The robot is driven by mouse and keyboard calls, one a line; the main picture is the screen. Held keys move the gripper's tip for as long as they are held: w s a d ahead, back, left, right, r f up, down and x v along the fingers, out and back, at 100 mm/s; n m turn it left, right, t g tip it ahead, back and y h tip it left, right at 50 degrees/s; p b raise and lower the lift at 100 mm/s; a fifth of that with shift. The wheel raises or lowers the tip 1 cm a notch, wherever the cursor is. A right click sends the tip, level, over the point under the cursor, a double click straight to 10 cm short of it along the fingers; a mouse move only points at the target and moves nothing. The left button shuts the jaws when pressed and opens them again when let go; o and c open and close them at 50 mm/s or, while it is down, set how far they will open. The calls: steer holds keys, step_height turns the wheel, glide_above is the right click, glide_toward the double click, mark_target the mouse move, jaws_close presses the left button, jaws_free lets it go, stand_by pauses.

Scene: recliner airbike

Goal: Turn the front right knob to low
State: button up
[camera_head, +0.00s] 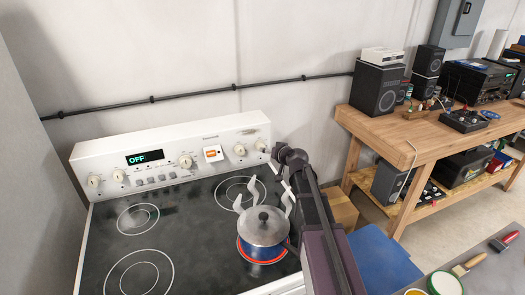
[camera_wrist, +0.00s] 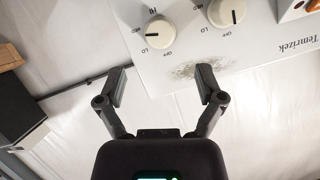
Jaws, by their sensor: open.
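A white stove (camera_head: 165,140) has a back panel with several cream knobs. Two knobs sit at its right end: the outermost knob (camera_head: 261,145) and the one beside it (camera_head: 239,149). In the wrist view the outermost knob (camera_wrist: 158,32) and its neighbour (camera_wrist: 226,12) appear upside down, with OFF and LO marks; the outermost knob's dark pointer line points left in the picture. My gripper (camera_wrist: 162,80) is open and empty, its fingers apart and not on any knob. In the head view the arm reaches the panel's right end, and the fingertips are not clear.
A lidded metal pot (camera_head: 262,228) stands on the front right burner, whose ring glows red; pale curved shapes rise around it. A display (camera_head: 145,157) reads OFF. A wooden workbench (camera_head: 410,140) with speakers stands at right. A grey wall borders the left.

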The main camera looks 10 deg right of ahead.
mark_target(261, 146)
steer(key=b+x, duration=0.2)
steer(key=x, duration=0.6)
steer(key=shift+f, duration=0.1)
steer(key=c, duration=1.1)
